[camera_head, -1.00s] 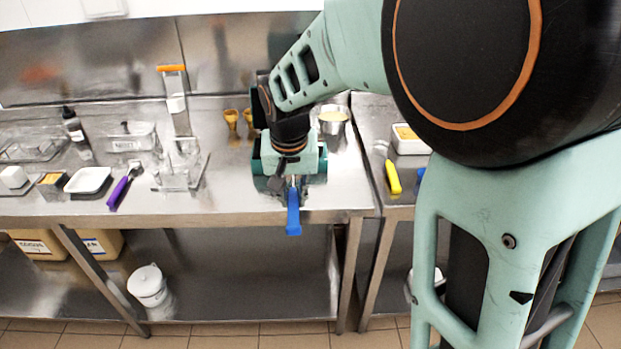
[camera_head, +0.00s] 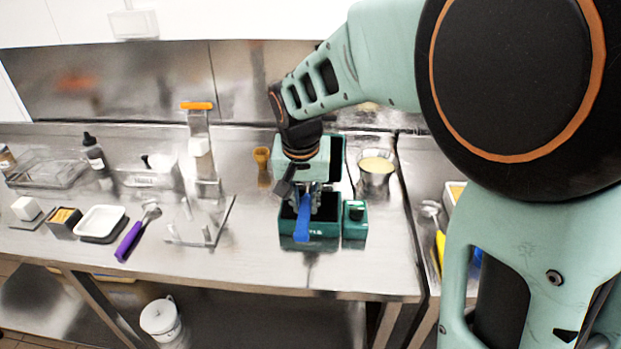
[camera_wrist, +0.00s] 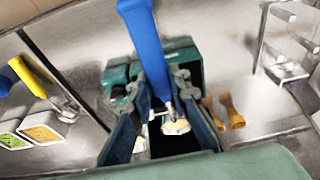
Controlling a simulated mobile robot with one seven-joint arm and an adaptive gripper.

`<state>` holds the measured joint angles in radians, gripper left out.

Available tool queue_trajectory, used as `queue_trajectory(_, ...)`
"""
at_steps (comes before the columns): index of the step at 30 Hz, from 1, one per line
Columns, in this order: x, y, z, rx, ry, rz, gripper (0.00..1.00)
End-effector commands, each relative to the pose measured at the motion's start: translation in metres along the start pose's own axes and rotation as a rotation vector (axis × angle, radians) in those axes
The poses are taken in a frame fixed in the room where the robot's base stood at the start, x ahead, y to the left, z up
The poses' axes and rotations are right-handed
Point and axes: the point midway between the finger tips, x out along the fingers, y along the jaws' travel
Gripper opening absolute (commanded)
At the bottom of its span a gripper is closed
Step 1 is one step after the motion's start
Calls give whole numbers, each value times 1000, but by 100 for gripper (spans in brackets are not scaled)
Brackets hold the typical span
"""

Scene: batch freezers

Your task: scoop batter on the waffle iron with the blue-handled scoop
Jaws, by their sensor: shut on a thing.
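My gripper (camera_head: 308,200) is shut on the blue-handled scoop (camera_head: 302,222), and the handle slants toward the table's front. In the wrist view the blue handle (camera_wrist: 146,48) runs between the fingers (camera_wrist: 160,103) of my gripper. The scoop's metal end (camera_wrist: 175,126) shows something pale yellow, probably batter. The teal waffle iron (camera_head: 325,230) stands open below my gripper, its lid partly hidden behind it. In the wrist view the iron (camera_wrist: 190,68) is beneath the scoop; whether they touch is unclear. A metal bowl of yellow batter (camera_head: 390,178) stands to the right.
To the left are a clear stand (camera_head: 195,235), a purple-handled scoop (camera_head: 128,240), a white tray (camera_head: 102,220) and clear containers. A brown holder (camera_head: 262,162) stands behind. A yellow-handled tool (camera_head: 440,250) lies on the right-hand table. The table's front strip is clear.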

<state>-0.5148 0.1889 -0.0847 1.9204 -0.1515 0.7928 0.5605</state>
Motion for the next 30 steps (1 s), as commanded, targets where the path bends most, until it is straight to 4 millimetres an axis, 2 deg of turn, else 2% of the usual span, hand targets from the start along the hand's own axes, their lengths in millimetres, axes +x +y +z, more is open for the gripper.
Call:
queue_trajectory(5,7,0,2,0,0,0,0)
queue_trajectory(12,30,0,8,2,0,-3,0)
queue_trajectory(30,32,11,8,79,1,-268,0)
